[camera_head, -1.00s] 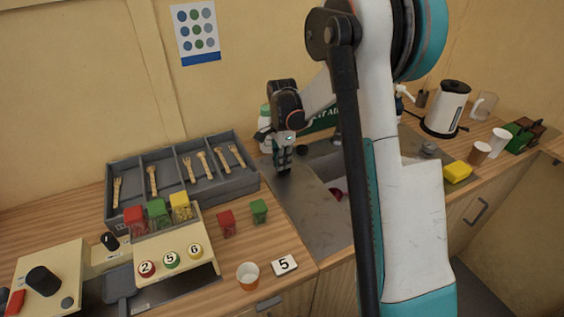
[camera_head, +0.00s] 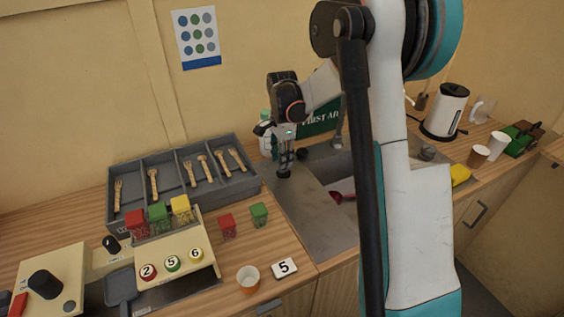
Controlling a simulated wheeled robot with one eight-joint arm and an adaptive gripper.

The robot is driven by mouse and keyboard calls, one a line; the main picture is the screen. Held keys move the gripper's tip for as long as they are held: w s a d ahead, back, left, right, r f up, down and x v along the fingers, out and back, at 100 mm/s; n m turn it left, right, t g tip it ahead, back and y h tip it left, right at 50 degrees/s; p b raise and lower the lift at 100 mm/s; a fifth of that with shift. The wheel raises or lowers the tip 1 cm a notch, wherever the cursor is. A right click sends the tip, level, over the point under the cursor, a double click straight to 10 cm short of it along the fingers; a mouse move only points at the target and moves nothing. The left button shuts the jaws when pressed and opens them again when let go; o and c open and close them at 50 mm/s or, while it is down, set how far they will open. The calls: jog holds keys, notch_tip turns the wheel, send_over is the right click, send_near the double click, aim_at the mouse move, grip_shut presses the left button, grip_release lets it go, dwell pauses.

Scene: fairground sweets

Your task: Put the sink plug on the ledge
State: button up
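A small black round thing (camera_head: 302,154), which looks like the sink plug, lies at the back of the steel sink top (camera_head: 312,208). It is too small to be sure of. My gripper (camera_head: 284,174) points down just left of it and in front of it, low over the steel top's back left part. The fingers look close together, but whether they hold something dark does not show. The ledge is not clearly told apart; the strip behind the sink is partly hidden by my arm. The sink basin (camera_head: 340,183) is largely hidden too, with a red scoop-like thing (camera_head: 342,196) in it.
A grey tray (camera_head: 249,187) of wooden forks stands left of the steel top. A green first aid box (camera_head: 318,121) and a white bottle (camera_head: 265,145) stand behind my gripper. A kettle (camera_head: 444,112), cups (camera_head: 478,155) and yellow sponge (camera_head: 460,174) are at right.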

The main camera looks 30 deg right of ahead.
notch_tip(320, 180, up, 9)
jog(key=p, duration=0.2)
jog(key=s+a+r+n+t, duration=0.2)
jog(key=s+a+r+n, duration=0.25)
jog(key=s, duration=0.25)
jog(key=s+a+r+n+t, duration=0.1)
jog(key=s+a+r+n, duration=0.25)
jog(key=s+r, duration=0.2)
jog(key=s+a+f+n+t, duration=0.1)
jog(key=s+a+n+t, duration=0.1)
jog(key=s+n, duration=0.3)
jog(key=s+a+f+n+t, duration=0.1)
jog(key=s+n, duration=0.4)
jog(key=s, duration=0.5)
jog(key=shift+s+a+t, duration=0.3)
jog(key=shift+a+t, duration=0.3)
jog(key=shift+a, duration=0.2)
